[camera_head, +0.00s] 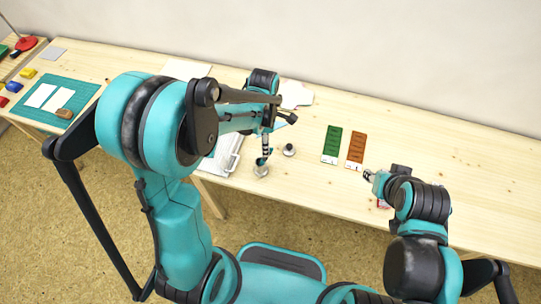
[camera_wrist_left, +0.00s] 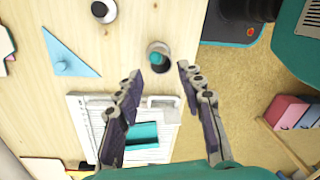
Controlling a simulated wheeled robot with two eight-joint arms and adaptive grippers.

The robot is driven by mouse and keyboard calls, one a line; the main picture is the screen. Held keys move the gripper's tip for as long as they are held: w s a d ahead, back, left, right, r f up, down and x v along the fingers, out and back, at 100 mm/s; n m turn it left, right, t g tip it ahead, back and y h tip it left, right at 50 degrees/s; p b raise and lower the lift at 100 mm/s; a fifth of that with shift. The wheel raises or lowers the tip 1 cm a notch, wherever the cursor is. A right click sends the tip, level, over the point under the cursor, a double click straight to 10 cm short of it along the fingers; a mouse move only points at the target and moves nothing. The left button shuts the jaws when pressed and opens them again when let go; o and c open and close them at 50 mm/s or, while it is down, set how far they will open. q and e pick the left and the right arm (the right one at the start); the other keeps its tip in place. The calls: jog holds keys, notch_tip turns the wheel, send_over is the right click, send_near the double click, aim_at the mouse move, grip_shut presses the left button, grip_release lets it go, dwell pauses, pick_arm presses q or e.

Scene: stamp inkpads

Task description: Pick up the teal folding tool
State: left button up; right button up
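A teal upright piece, which looks like the folding tool, stands in a round grey holder (camera_head: 261,171) near the table's front edge. In the left wrist view the teal piece (camera_wrist_left: 156,58) is seen from above, inside the holder's ring. My left gripper (camera_head: 265,149) points down just above it. In the left wrist view my left gripper (camera_wrist_left: 157,73) has its fingers spread, one on each side of the teal piece, with nothing seen between them touching it. My right gripper (camera_head: 369,176) is over the table to the right; its opening is too small to judge.
A white tray (camera_wrist_left: 82,118) with a teal block (camera_wrist_left: 145,134) lies beside the holder. A dark round knob (camera_head: 289,150) stands close to its right. Green (camera_head: 331,144) and orange (camera_head: 356,147) pads lie further right. A blue triangle (camera_wrist_left: 78,59) lies nearby. The far right tabletop is clear.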

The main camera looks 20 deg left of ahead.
aim_at(264, 160)
pick_arm(q)
notch_tip(264, 160, down, 2)
jog(key=shift+s+f+b, duration=0.1)
jog(key=shift+b, duration=0.2)
jog(key=f+b, duration=0.1)
jog(key=f, duration=0.1)
jog(key=f+b, duration=0.1)
jog(key=f, duration=0.2)
jog(key=shift+s+d, duration=0.1)
jog(key=shift+d, duration=0.1)
jog(key=shift+r, duration=0.15)
grip_shut()
